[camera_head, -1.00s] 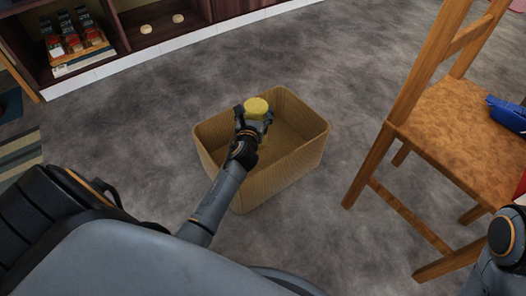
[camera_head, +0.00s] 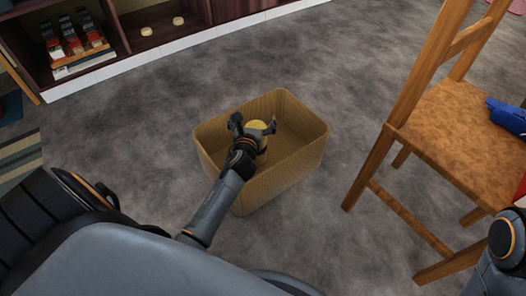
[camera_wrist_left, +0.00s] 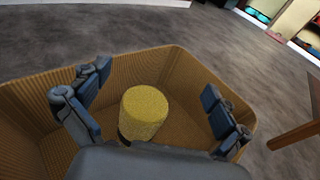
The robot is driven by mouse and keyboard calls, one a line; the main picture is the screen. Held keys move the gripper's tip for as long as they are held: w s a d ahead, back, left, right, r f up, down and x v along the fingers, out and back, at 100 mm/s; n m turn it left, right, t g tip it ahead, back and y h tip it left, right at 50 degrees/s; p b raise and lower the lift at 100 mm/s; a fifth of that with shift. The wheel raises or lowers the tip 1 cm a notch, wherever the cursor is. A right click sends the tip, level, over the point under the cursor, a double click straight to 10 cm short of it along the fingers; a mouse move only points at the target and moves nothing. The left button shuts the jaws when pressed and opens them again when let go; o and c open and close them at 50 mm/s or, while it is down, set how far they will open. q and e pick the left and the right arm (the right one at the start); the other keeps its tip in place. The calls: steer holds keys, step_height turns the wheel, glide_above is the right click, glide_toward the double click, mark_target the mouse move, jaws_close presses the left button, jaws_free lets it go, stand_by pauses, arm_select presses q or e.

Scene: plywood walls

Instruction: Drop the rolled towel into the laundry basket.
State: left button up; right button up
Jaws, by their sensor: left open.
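The yellow rolled towel (camera_head: 261,137) with a dark band is inside the tan woven laundry basket (camera_head: 306,151), standing roughly upright. In the left wrist view the towel (camera_wrist_left: 144,112) shows between the spread fingers, apart from both, with the basket's ribbed wall (camera_wrist_left: 35,97) around it. My left gripper (camera_head: 254,125) is open over the basket, its fingers on either side of the towel. Whether the towel's lower end touches the basket floor is hidden. My right arm shows at the right edge, but its gripper is out of view.
A wooden chair (camera_head: 450,118) with a blue object (camera_head: 508,115) on its seat stands right of the basket. A dark shelf (camera_head: 150,28) with small items is at the back left. Grey carpet around the basket is clear.

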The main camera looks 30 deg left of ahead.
arm_select(q)
steer(key=v, duration=0.9)
steer(key=shift+s+d, duration=0.15)
steer(key=shift+s, duration=0.05)
steer(key=shift+r, duration=0.15)
